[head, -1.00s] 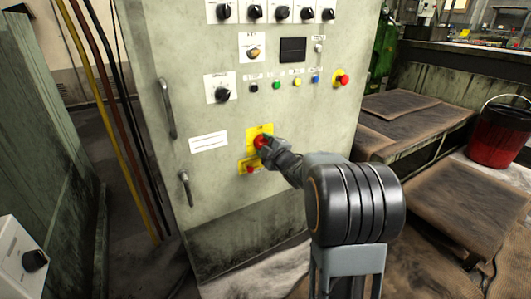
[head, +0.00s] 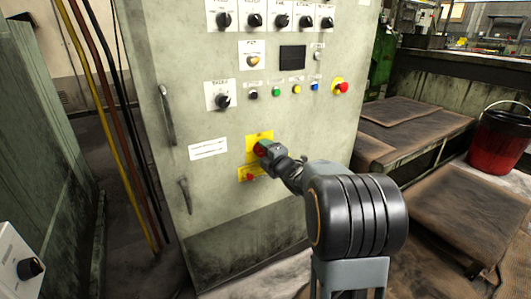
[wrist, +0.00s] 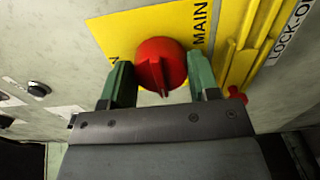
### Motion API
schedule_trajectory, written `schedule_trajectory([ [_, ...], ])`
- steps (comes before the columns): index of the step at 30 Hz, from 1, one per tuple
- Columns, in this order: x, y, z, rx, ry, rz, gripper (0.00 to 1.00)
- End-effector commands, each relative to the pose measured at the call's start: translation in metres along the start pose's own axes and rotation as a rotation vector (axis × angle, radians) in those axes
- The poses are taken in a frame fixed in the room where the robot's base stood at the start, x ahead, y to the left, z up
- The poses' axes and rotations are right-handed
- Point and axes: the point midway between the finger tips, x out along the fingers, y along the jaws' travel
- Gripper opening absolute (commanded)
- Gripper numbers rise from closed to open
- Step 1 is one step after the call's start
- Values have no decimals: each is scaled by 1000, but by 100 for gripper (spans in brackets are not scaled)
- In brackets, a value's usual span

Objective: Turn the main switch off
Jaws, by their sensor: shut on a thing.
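The main switch (wrist: 160,62) is a red rotary knob on a yellow plate (wrist: 130,28) marked "MAIN" in the wrist view. In the head view the red knob (head: 260,149) shows on the yellow plate low on the cabinet front, partly covered by my gripper (head: 267,151). My gripper (wrist: 161,80) has its green fingers on either side of the knob and is shut on it. The knob's raised grip points toward the gripper in the wrist view. Any pointer mark on the plate is hidden.
The grey-green cabinet (head: 225,200) carries several black selector knobs, coloured buttons and a red emergency stop (head: 342,87). A yellow lock-off bracket (wrist: 240,50) sits right beside the switch. A cabinet handle (head: 185,195) is to the left. Stained tables (head: 410,110) and a red bucket (head: 497,140) stand right.

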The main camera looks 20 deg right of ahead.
Motion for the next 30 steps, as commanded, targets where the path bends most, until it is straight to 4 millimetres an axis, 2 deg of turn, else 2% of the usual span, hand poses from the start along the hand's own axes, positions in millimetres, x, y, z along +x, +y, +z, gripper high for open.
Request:
schedule_trajectory([
  [8, 0, 0, 0, -3, 1, 0, 32],
  [9, 0, 0, 0, -3, 1, 0, 58],
  [16, 0, 0, 0, -2, 1, 0, 80],
  [25, -3, 0, 0, -1, 0, 0, 80],
  [30, -23, 3, 0, -1, -1, -1, 80],
])
